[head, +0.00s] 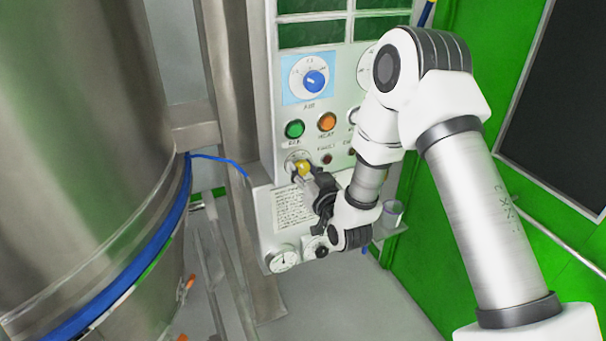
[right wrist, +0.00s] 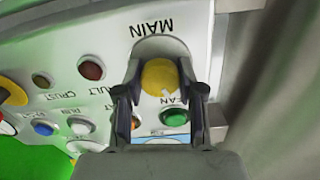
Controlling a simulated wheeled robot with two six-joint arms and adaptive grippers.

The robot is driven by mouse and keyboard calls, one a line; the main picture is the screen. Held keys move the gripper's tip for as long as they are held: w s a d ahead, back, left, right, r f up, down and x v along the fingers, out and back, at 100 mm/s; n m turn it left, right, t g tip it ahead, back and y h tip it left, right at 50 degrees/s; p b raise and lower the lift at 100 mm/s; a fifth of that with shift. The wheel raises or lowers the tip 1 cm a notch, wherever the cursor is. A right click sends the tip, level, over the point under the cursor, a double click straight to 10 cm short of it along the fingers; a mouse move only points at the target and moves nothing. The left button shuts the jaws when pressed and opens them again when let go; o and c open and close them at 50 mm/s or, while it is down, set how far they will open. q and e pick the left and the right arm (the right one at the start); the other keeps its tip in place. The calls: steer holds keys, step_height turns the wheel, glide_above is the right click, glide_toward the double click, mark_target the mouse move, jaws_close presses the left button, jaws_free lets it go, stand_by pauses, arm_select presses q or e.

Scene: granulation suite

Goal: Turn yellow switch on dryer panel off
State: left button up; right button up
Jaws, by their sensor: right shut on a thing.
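The yellow switch (head: 303,168) is a round knob low on the left of the dryer panel (head: 340,88), below the green button. It also shows in the right wrist view (right wrist: 159,77), under the label MAIN, with a pale mark on its face. My right gripper (head: 307,176) reaches it from the lower right. In the right wrist view its two fingers (right wrist: 160,98) stand on either side of the yellow switch and are shut on it. The exact finger contact is partly hidden in the head view. My left gripper is not in view.
A green button (head: 295,129), an orange button (head: 327,121) and a blue knob (head: 314,81) sit above the switch. A gauge (head: 283,260) is below. A large steel vessel (head: 85,150) stands at left. A green wall (head: 500,60) is at right.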

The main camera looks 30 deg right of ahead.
steer(key=shift+n+b, duration=0.35)
steer(key=shift+n, duration=0.65)
steer(key=o, duration=1.2)
steer(key=shift+c, duration=0.2)
steer(key=s, duration=0.7)
steer(key=shift+s+a, duration=0.2)
